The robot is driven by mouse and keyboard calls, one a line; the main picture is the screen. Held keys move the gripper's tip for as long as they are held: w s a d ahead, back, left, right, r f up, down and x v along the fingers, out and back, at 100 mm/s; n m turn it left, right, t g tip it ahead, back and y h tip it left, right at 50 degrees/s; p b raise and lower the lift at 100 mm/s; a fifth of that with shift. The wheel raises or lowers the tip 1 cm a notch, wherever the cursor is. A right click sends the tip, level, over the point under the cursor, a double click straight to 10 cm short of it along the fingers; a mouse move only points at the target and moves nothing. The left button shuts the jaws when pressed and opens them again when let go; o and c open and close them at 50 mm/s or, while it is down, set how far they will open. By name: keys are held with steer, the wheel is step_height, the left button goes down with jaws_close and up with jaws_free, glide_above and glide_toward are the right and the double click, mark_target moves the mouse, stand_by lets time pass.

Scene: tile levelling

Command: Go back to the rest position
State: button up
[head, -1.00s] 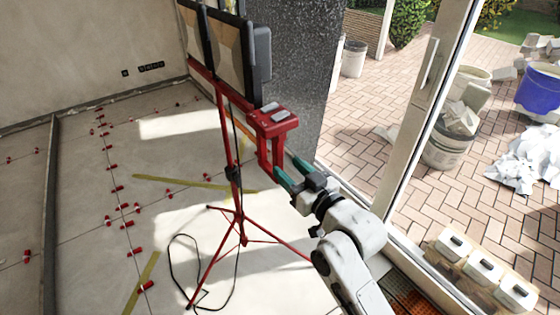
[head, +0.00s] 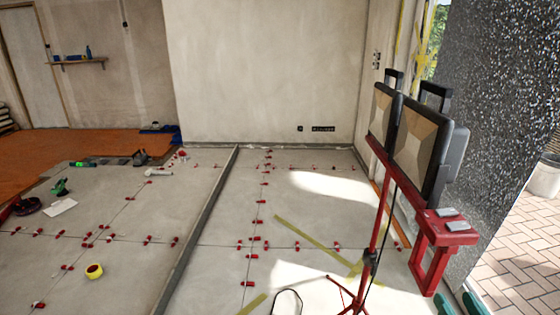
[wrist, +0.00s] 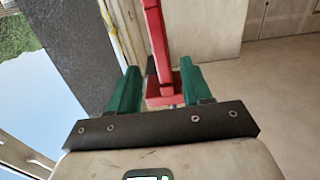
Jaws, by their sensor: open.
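My gripper (head: 461,300) shows only as two teal fingertips at the bottom right edge of the head view, below the red bracket (head: 432,262). The wrist view shows my gripper (wrist: 158,80) open, with its two teal fingers apart. A red part (wrist: 158,50) of the stand shows between and beyond the fingers; whether it touches them I cannot tell. The rest of my arm is out of the head view.
The red work-light stand (head: 382,215) carries two lamps (head: 420,145) close to my gripper. A dark speckled pillar (head: 500,130) stands behind it. Red levelling clips (head: 255,238) dot the tiled floor.

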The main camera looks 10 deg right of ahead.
steer(key=s+a+f+n+g+y+p, duration=0.1)
steer(key=s+a+f+g+y, duration=0.1)
steer(key=a+f+g, duration=0.3)
steer(key=s+a+f+n+g+y, duration=0.1)
steer(key=a+f+g+y, duration=0.1)
steer(key=f, duration=0.6)
steer(key=s+a+f+g, duration=0.2)
steer(key=s+f+g, duration=0.1)
steer(key=s, duration=0.4)
steer(key=s+a+f+g, duration=0.3)
steer(key=s+f+g, duration=0.1)
steer(key=s+g, duration=0.2)
steer(key=shift+s+a+n+y+p, duration=0.2)
steer(key=shift+s+n+y+p, duration=0.25)
steer(key=shift+s, duration=0.35)
steer(key=shift+w, duration=0.1)
steer(key=shift+c, duration=0.4)
